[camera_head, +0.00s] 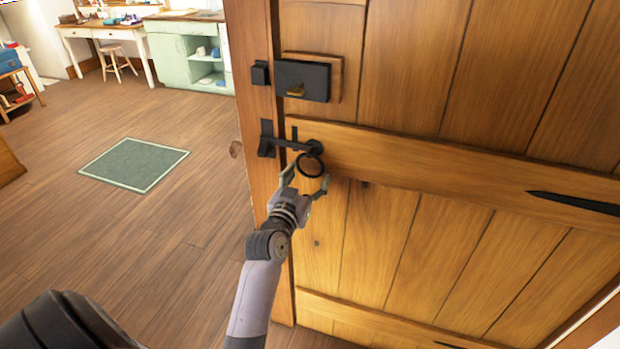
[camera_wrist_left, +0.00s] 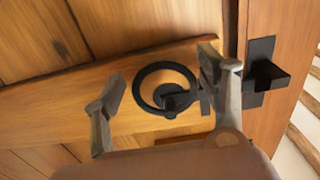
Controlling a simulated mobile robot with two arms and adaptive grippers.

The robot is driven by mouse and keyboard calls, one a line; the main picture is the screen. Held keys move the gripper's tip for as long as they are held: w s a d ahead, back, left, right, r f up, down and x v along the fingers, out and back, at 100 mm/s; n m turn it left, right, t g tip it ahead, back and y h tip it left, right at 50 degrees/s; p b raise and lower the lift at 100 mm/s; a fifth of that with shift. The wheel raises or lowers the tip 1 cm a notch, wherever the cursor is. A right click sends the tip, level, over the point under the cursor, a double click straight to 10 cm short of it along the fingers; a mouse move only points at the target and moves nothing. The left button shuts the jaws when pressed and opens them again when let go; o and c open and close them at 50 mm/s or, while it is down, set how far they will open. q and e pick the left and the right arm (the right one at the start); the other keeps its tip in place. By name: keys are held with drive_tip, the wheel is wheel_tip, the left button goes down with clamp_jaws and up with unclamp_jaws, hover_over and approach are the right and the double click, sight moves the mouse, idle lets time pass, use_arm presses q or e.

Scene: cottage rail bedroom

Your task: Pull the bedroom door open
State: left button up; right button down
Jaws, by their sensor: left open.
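The wooden plank door (camera_head: 390,240) fills the right of the head view and stands in or close to its frame post (camera_head: 262,150). A black ring handle (camera_head: 311,165) hangs on the door's middle rail, beside a black latch bar (camera_head: 290,145) that reaches to a catch on the post. My left gripper (camera_head: 306,180) is open at the ring. In the left wrist view the ring (camera_wrist_left: 140,88) shows between the two spread fingers of that gripper (camera_wrist_left: 160,98). I cannot tell whether a finger touches it. My right gripper is not in view.
A black lock box (camera_head: 303,80) is fixed above the latch. Left of the post lies open wooden floor with a green mat (camera_head: 134,164).

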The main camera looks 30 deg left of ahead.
use_arm(q)
drive_tip(key=shift+x, duration=1)
drive_tip(key=shift+c, duration=0.5)
